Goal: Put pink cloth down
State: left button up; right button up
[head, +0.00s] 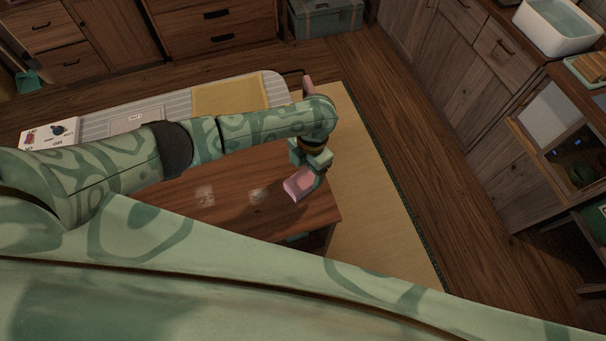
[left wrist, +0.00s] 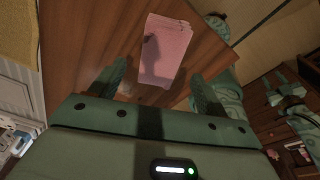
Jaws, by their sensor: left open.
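The pink cloth (head: 298,185) lies on the brown wooden table near its right end. In the left wrist view the cloth (left wrist: 164,52) is a flat pink rectangle with a shadow across it, on the tabletop ahead of the fingers. My left gripper (head: 317,170) is just above and beside the cloth in the head view. In the left wrist view its two fingers (left wrist: 160,88) are spread wide, with nothing gripped between them. I cannot tell how much gap there is between the fingertips and the cloth.
Pale smudges (head: 205,196) mark the wooden tabletop (head: 235,212). A yellow mat (head: 232,96) and a white box (head: 50,134) lie beyond my left arm. A tan tatami mat (head: 365,190) borders the table. Wooden cabinets (head: 435,50) line the right side.

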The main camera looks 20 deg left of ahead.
aim_at(308, 175)
pick_arm(q)
notch_tip(308, 175, up, 6)
jog(key=p, duration=0.1)
jog(key=shift+w+d, duration=0.25)
jog(key=shift+w, duration=0.1)
